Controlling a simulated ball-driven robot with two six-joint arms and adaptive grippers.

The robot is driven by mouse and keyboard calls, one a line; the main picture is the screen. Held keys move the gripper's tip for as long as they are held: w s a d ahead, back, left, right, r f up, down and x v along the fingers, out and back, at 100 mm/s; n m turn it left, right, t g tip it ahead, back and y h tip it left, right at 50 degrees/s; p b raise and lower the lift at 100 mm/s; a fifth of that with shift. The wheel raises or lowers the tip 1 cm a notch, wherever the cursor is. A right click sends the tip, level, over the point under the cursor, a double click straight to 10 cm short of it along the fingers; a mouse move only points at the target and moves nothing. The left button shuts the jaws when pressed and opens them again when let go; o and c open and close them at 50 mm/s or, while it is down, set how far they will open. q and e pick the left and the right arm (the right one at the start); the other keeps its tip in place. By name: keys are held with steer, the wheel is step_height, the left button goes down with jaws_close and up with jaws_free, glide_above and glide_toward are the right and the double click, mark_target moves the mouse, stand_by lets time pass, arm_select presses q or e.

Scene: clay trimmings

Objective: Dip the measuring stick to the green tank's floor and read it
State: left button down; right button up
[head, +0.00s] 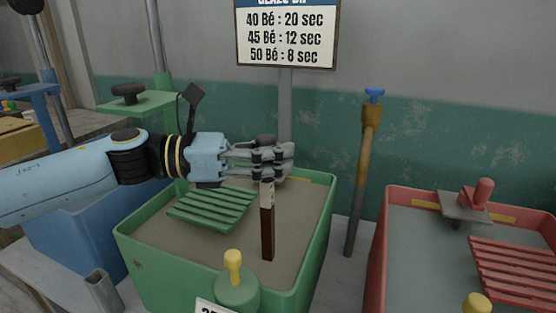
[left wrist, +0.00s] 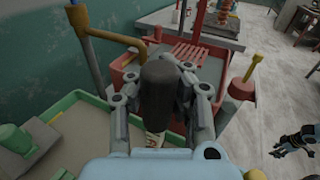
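The green tank (head: 322,215) stands in the middle of the head view, full of grey-brown liquid. My left gripper (head: 280,158) is above it, shut on the measuring stick (head: 267,225) near its top. The stick is upright, dark brown below with a pale marked band under the fingers. Its lower end meets the liquid surface; how deep it reaches is hidden. In the left wrist view the stick's dark handle (left wrist: 160,92) sits between the fingers. My right gripper (left wrist: 300,143) shows small at the lower right there, away from the tank; its finger state is unclear.
A green slatted rack (head: 213,206) lies over the tank's left part. A yellow-knobbed green post (head: 235,280) stands at its front. A red tank (head: 378,240) is to the right, past an upright pipe with a blue tap (head: 374,96). A sign (head: 286,35) with dip times hangs behind.

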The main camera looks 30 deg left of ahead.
arm_select(q)
step_height(320, 180, up, 17)
steer(key=p, duration=1.2)
steer(key=shift+f, duration=0.15)
